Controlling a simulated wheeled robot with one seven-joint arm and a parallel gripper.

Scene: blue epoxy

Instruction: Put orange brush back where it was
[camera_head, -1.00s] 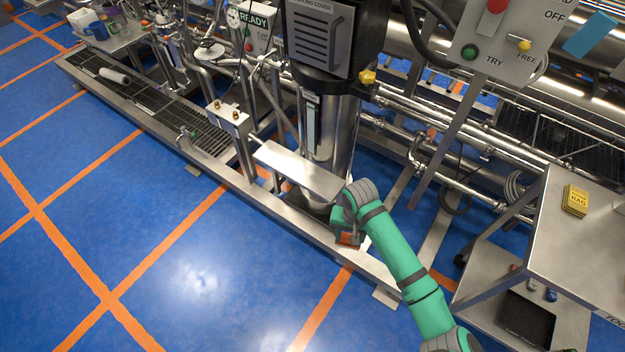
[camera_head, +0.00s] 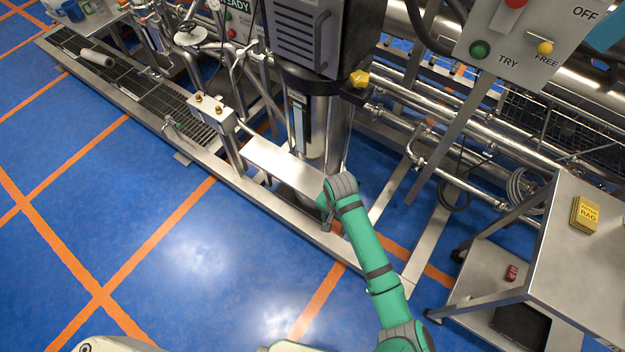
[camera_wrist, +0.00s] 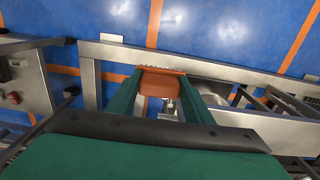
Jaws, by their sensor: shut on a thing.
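The orange brush (camera_wrist: 160,86) is between the two green fingers of my gripper (camera_wrist: 158,76) in the wrist view. Its wide edge points away from my palm. The gripper is shut on it. In the head view, my green arm reaches up to the steel shelf plate (camera_head: 285,161) beside the shiny column. My wrist is at the right end of this plate. The fingers and brush are mostly hidden behind the wrist there, so I cannot tell whether the brush touches anything.
A long steel floor frame (camera_head: 300,228) runs below the plate. A post with a small box (camera_head: 211,112) stands left of it. A steel cart (camera_head: 570,245) with a yellow rag pack (camera_head: 585,213) stands right. Open blue floor (camera_head: 190,255) lies in front.

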